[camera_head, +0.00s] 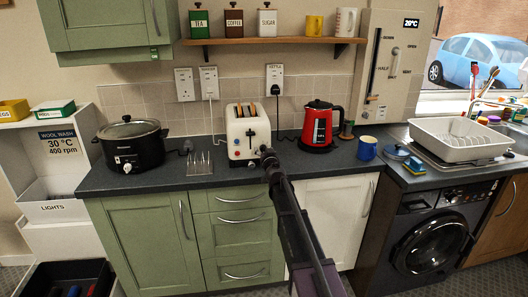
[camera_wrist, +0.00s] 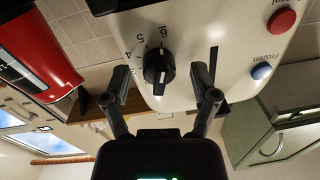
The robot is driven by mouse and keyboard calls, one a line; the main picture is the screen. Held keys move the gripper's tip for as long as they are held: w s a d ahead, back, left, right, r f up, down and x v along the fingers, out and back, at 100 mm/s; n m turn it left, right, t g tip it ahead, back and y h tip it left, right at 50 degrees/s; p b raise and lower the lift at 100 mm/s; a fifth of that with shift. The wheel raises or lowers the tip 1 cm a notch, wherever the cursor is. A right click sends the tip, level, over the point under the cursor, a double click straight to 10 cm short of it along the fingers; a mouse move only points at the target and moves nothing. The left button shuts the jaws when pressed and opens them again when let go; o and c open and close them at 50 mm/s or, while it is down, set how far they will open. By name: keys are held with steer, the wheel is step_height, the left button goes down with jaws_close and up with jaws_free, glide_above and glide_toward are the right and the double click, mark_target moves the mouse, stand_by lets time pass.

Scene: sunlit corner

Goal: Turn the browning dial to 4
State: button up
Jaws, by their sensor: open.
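The cream toaster (camera_head: 240,124) stands on the dark worktop against the tiled wall. Its black browning dial (camera_wrist: 158,67) faces the camera in the wrist view, where the toaster front (camera_wrist: 185,40) appears upside down. The printed numbers 4 (camera_wrist: 130,56), 5 (camera_wrist: 141,38) and 6 (camera_wrist: 163,31) show around the dial. A small pale mark shows on the dial, but I cannot tell which number it points to. My gripper (camera_wrist: 163,78) is open, with one finger on each side of the dial and gaps between. In the head view my gripper (camera_head: 268,156) is at the toaster's front right.
A red button (camera_wrist: 282,20) and a blue button (camera_wrist: 261,71) sit on the toaster front. A metal rack (camera_head: 200,165) and black slow cooker (camera_head: 130,140) stand left of the toaster. A red kettle (camera_head: 320,127) and blue mug (camera_head: 367,148) stand to the right.

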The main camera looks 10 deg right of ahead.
jaws_close()
steer(key=shift+n, duration=0.5)
steer(key=n, duration=0.6)
steer(key=shift+w+n+p, duration=0.1)
steer(key=shift+n+p, duration=0.3)
steer(key=n, duration=0.4)
steer(key=shift+r+g, duration=0.1)
steer(key=shift+g, duration=0.2)
steer(key=shift+n+h, duration=0.3)
steer(key=shift+n, duration=1.5)
